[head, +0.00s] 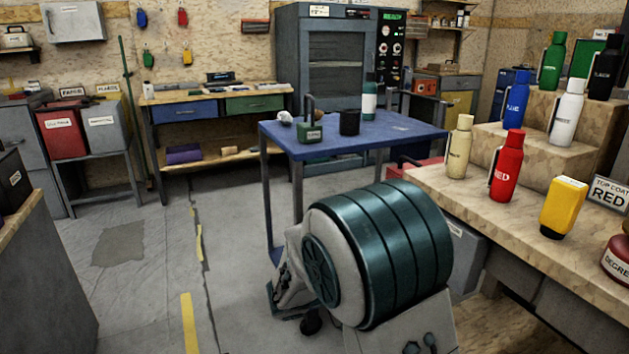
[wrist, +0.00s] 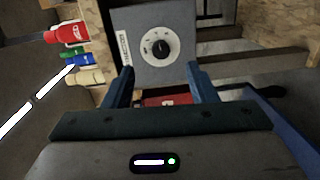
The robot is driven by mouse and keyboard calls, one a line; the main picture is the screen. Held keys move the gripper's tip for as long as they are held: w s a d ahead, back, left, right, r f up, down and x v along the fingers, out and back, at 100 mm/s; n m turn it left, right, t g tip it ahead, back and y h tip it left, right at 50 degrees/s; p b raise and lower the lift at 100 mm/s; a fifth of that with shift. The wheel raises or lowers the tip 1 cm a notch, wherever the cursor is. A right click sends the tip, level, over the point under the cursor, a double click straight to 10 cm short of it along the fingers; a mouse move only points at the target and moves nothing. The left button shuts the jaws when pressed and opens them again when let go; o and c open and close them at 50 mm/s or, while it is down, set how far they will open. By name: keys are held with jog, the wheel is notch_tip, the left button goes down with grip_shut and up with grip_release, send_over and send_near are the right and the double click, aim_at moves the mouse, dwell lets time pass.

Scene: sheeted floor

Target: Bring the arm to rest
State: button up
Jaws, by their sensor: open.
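My gripper (wrist: 159,72) shows in the wrist view with its two blue fingers spread apart. No object is held between them. A grey panel with a black knob on a round white dial (wrist: 160,47) lies beyond the fingertips; I cannot tell how far off it is. In the head view a large teal ribbed drum with pale housings fills the lower middle and seems to be part of my arm. I cannot make out the gripper's fingers in the head view.
A blue table (head: 420,131) holds a black cup (head: 349,122), a green weight-like block (head: 310,134) and a teal bottle (head: 369,100). At right, a bench (head: 465,199) bears several bottles, including a red one (head: 507,167). Grey floor (head: 145,290) is open at left.

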jog(key=s+d+r+m+g+y+p, duration=0.1)
jog(key=s+d+r+g+y+p, duration=0.2)
jog(key=s+r+p, duration=0.45)
jog(key=s+d+r+m+g+y+p, duration=0.1)
jog(key=s+r+g+y+p, duration=0.2)
jog(key=s+r+y+p, duration=0.4)
jog(key=s+a+r+t+y+p, duration=0.2)
jog(key=a+r+y+p, duration=0.1)
jog(key=r+p, duration=0.4)
jog(key=s+a+r+m+t+y+p, duration=0.1)
jog(key=s+a+r+y+p, duration=0.1)
jog(key=r+p, duration=0.6)
jog(key=a+y, duration=0.1)
jog(key=a, duration=0.1)
jog(key=shift+s+a+t+p, duration=0.25)
jog(key=shift+a+t+p, duration=0.05)
jog(key=shift+t, duration=0.1)
jog(key=c, duration=0.3)
jog(key=shift+c, duration=0.2)
